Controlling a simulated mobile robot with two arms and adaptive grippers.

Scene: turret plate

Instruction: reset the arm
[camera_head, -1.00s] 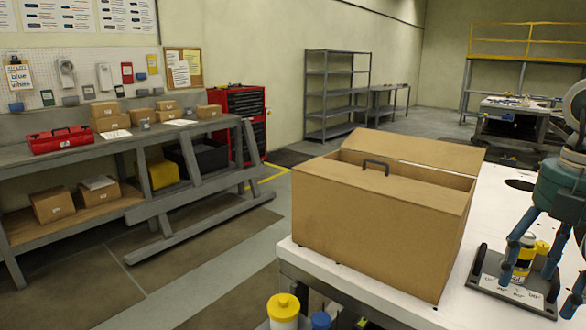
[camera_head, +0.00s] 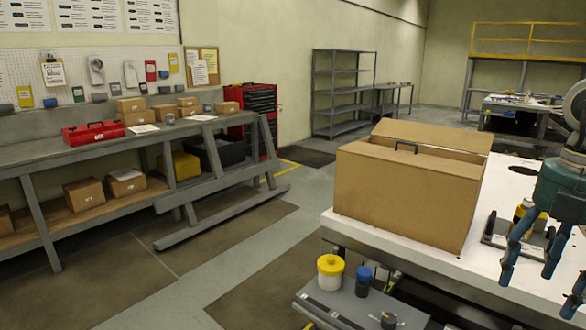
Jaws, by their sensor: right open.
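My right gripper (camera_head: 528,262) comes in from the right edge, its blue fingers spread and pointing down over the white tabletop (camera_head: 370,235). It is open and holds nothing that I can see. Behind its fingers a dark holder plate (camera_head: 496,232) lies on the table with a yellow-topped object (camera_head: 522,210) on it, partly hidden by the fingers. My left gripper is not in view.
A brown box (camera_head: 400,195) with a black handle stands on the table left of my right gripper. A lower grey shelf (camera_head: 345,305) holds a yellow-lidded jar (camera_head: 330,272) and a blue-capped bottle (camera_head: 363,281). A long workbench (camera_head: 60,155) stands at left; floor lies open between.

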